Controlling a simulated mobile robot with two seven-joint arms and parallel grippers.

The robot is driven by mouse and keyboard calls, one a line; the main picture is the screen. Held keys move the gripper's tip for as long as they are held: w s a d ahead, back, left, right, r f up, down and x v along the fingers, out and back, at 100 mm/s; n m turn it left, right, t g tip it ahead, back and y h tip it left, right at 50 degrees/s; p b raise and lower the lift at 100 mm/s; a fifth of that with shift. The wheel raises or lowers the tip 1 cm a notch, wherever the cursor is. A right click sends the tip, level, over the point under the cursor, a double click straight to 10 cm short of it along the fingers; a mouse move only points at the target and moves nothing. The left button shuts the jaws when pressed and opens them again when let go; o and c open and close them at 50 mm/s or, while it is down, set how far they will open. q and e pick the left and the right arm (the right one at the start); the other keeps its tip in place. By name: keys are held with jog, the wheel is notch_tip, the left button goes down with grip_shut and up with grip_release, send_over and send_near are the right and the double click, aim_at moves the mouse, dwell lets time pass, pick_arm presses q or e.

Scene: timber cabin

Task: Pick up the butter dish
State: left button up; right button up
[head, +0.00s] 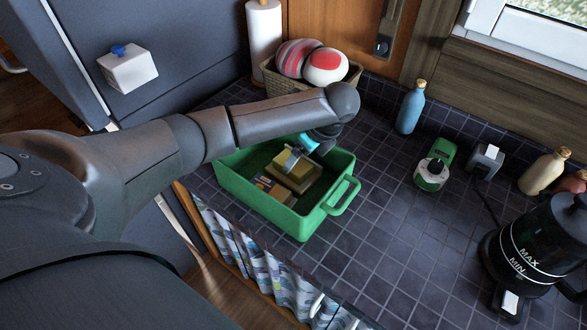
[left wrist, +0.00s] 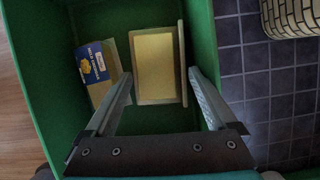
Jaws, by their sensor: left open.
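The butter dish, a yellow block on a brown base (left wrist: 155,66), lies inside a green crate. It also shows in the head view (head: 297,182), partly covered by my gripper. My left gripper (head: 294,158) reaches down into the crate from above. In the left wrist view the gripper (left wrist: 161,77) is open, with one finger on either side of the near part of the dish. Whether the fingers touch it I cannot tell. My right gripper is not in view.
A basket (head: 275,80) with striped and red-white items stands behind. A blue bottle (head: 410,109) and black kettle (head: 540,238) stand right.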

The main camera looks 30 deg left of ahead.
aim_at(296, 165)
pick_arm(q)
jog(key=x, duration=0.2)
jog(key=shift+s+f, duration=0.15)
jog(key=shift+f, duration=0.15)
jog(key=shift+s+f, duration=0.3)
jog(key=shift+f, duration=0.05)
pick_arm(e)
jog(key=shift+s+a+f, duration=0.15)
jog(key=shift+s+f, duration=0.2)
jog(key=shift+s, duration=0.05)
pick_arm(q)
jog(key=shift+b, duration=0.3)
jog(key=c, duration=1.4)
jog(key=shift+w+r, duration=0.1)
jog(key=shift+r, duration=0.05)
jog(key=shift+w+a+r, duration=0.15)
jog(key=shift+w+r, duration=0.05)
jog(key=shift+r, duration=0.3)
grip_shut()
notch_tip(296, 165, up, 19)
jog(key=p, duration=0.5)
jog(key=shift+w, duration=0.25)
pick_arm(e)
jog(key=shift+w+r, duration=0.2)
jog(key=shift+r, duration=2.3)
